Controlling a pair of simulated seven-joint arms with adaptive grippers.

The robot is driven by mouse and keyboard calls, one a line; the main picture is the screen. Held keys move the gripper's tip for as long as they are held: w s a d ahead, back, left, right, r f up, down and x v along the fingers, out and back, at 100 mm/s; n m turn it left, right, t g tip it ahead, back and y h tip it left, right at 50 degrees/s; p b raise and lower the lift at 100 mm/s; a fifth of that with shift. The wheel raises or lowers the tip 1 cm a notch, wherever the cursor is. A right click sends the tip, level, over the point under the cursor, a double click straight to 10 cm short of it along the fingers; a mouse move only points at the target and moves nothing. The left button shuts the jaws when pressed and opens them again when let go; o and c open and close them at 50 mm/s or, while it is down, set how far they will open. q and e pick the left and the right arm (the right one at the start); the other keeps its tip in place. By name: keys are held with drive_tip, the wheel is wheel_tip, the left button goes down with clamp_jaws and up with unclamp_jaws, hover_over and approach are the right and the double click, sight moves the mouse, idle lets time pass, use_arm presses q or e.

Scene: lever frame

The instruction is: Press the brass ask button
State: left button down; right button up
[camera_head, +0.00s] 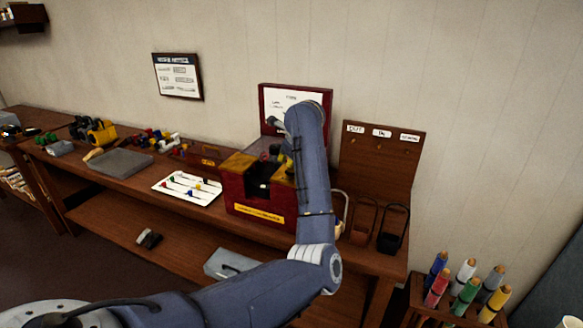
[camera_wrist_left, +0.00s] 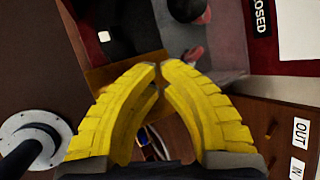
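A red box (camera_head: 232,188) with brass-coloured top panels, a dark opening and a yellow front label stands on the wooden bench. My left arm reaches over it from the lower left and covers part of it. In the head view my left gripper is mostly hidden behind my arm. In the left wrist view its yellow fingers (camera_wrist_left: 160,66) are together at the tips, with nothing visible between them. A tan, brass-coloured panel (camera_wrist_left: 105,76) lies behind the fingertips; I cannot tell whether they touch it. I cannot pick out the ask button in either view. My right gripper is not in view.
A red-framed board (camera_head: 310,100) stands behind the box. A wooden panel (camera_head: 385,160) with labels stands right, with dark holders (camera_head: 392,230) before it. A white card with coloured pieces (camera_head: 170,187) and a grey tray (camera_head: 120,162) lie left. Coloured tubes (camera_head: 465,290) stand lower right.

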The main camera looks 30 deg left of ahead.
use_arm(q)
drive_tip(key=shift+r, duration=0.9)
drive_tip(key=shift+r, duration=2.5)
